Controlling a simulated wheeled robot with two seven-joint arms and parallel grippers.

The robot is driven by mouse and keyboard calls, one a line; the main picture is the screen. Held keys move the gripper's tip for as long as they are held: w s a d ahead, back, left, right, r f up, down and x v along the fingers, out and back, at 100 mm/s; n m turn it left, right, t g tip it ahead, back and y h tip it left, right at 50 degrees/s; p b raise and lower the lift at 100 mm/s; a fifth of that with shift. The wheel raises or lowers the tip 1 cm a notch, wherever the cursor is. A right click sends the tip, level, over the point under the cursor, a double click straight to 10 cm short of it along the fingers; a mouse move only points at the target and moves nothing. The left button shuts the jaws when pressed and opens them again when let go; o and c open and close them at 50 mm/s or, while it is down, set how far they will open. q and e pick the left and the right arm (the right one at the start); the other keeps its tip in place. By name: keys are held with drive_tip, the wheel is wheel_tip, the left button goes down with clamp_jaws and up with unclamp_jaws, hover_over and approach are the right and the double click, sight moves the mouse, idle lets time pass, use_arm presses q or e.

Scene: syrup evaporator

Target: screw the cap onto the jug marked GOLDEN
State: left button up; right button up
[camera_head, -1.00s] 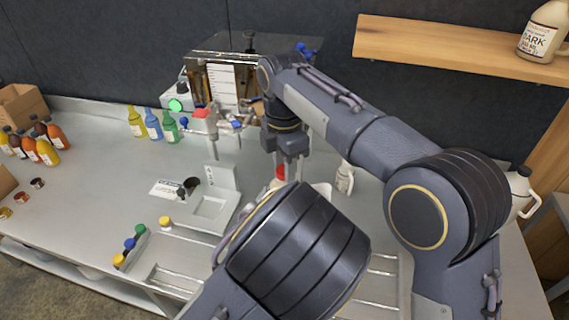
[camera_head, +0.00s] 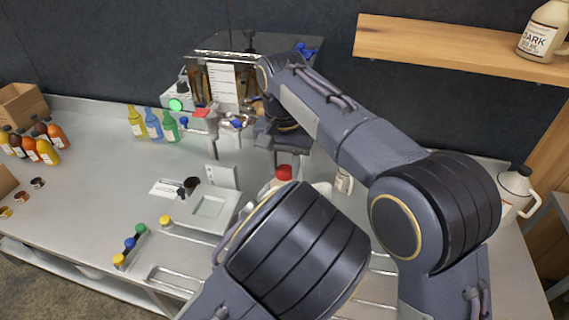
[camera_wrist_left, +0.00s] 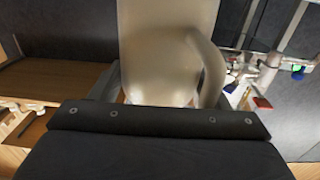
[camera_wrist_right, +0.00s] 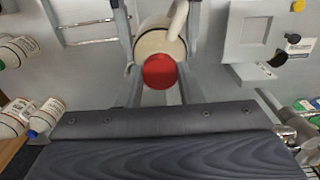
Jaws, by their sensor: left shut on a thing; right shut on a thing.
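The red cap (camera_head: 284,173) is between the fingers of my right gripper (camera_head: 287,160). In the right wrist view the cap (camera_wrist_right: 160,71) is gripped over the top of a cream jug (camera_wrist_right: 160,38) with a handle. The cap hides the jug's mouth, so I cannot tell whether it is seated on the neck. My left gripper (camera_wrist_left: 160,95) is shut on the jug (camera_wrist_left: 165,50), whose body and handle fill the middle of the left wrist view. In the head view my left arm hides that gripper and most of the jug. No marking on this jug is readable.
A jug marked DARK (camera_head: 543,32) stands on the wooden shelf (camera_head: 450,45). Another white jug (camera_head: 514,190) stands at the right. Several coloured bottles (camera_head: 153,122) and loose caps (camera_head: 130,243) are on the left of the counter. A square-topped device (camera_head: 208,208) stands near the middle.

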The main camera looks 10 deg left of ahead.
drive_tip(key=o, duration=1.1)
drive_tip(key=shift+r, duration=2.3)
drive_tip(key=shift+c, duration=0.3)
drive_tip(key=n, duration=0.2)
drive_tip(key=shift+a+r+n, duration=0.1)
drive_tip(key=shift+r+n, duration=0.2)
drive_tip(key=shift+r, duration=0.05)
drive_tip(key=n, duration=0.2)
drive_tip(key=r+n, duration=0.1)
drive_tip(key=n, duration=0.3)
drive_tip(key=r+n, duration=0.1)
drive_tip(key=n, duration=0.4)
drive_tip(key=shift+r, duration=0.35)
drive_tip(key=shift+f, duration=0.1)
drive_tip(key=shift+f, duration=3.9)
